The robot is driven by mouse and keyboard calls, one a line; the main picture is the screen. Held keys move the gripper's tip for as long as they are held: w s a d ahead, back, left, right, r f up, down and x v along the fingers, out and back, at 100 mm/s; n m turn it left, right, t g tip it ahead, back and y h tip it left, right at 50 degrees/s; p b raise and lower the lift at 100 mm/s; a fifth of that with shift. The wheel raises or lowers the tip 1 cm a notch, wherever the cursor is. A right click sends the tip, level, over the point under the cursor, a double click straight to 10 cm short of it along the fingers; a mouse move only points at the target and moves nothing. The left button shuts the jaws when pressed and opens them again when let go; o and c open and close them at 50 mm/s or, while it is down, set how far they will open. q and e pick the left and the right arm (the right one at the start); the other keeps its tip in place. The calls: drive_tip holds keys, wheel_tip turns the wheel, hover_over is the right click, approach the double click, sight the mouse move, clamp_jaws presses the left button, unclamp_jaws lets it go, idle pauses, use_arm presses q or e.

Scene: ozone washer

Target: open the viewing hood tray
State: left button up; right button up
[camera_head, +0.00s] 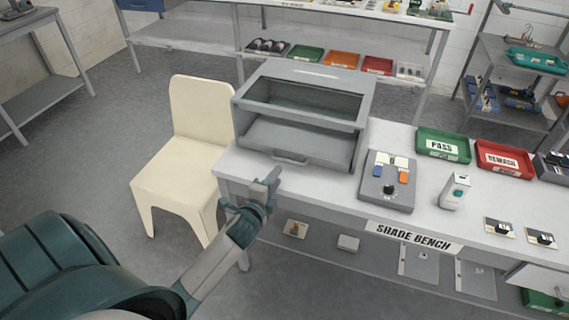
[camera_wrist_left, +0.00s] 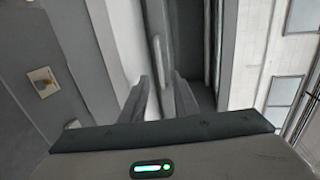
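The viewing hood (camera_head: 366,105) is a grey box with a sloped, framed window, standing at the left end of the shade bench. Its tray handle (camera_head: 291,160) is a small grey bar low on the front, by the bench's front edge; the tray looks pushed in. My left gripper (camera_head: 270,182) is in front of the handle, slightly left of and below it in the head view, not visibly touching. My right gripper is out of view.
A control box (camera_head: 388,182) with coloured buttons stands right of the hood on the bench (camera_head: 330,200). A cream chair (camera_head: 190,150) stands left, close to my left arm. Green PASS (camera_head: 443,146) and red REWASH (camera_head: 504,159) trays are farther right. Floor left of the chair is clear.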

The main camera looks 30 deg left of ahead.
use_arm(q)
drive_tip(key=p+x, duration=0.1)
drive_tip(key=x, duration=0.7)
drive_tip(key=shift+w, duration=0.25)
drive_tip(key=shift+c, duration=0.7)
clamp_jaws()
